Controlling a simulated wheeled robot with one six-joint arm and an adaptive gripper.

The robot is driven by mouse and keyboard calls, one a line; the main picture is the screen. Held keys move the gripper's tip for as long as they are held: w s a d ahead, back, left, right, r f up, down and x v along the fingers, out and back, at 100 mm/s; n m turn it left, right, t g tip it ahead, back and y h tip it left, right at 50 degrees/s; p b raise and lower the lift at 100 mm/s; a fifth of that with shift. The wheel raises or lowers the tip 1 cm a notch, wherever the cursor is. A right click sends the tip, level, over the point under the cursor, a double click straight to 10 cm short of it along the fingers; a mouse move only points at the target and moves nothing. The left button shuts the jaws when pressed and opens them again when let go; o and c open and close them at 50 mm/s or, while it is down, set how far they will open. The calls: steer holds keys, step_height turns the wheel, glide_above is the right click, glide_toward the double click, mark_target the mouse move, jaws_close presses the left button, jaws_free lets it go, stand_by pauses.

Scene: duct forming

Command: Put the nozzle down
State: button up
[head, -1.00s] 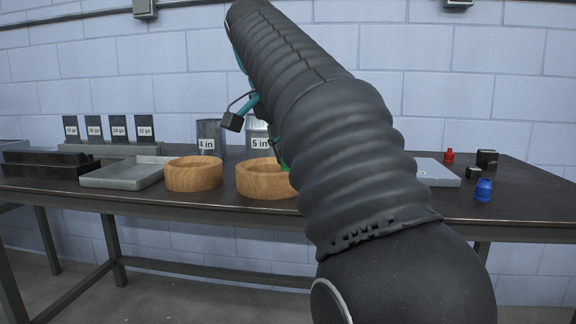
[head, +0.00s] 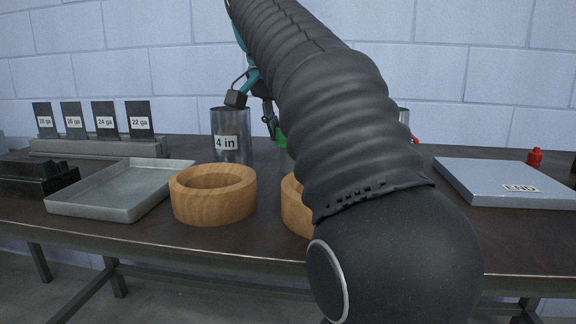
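A green nozzle (head: 280,138) shows just below the tip of my gripper (head: 269,116) in the head view, at the back of the table. My dark arm covers most of the gripper and part of the nozzle. The gripper appears shut on the nozzle, though its fingers are only partly seen. The nozzle seems to be above the table, right of the metal cylinder marked "4 in" (head: 231,143); its exact height is hard to tell.
Two wooden rings (head: 212,207) stand at the table's front, the right one partly hidden. A grey tray (head: 119,205) lies left. A plate marked "END" (head: 503,173) lies right, with a red nozzle (head: 535,157) behind it. Labelled gauge sheets (head: 104,120) stand back left.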

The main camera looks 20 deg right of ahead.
steer(key=w+n+t+y+p, duration=0.2)
steer(key=w+n+y+p, duration=0.15)
steer(key=w+n, duration=0.95)
steer(key=b, duration=0.5)
glide_toward(256, 172)
steer(key=shift+y, duration=0.35)
steer(key=x, duration=0.6)
steer(key=shift+w+d+f, duration=0.1)
steer(key=shift+d+f, duration=0.05)
steer(key=shift+d, duration=0.15)
steer(key=shift+f, duration=0.1)
steer(key=o, duration=0.9)
steer(key=shift+o, duration=0.2)
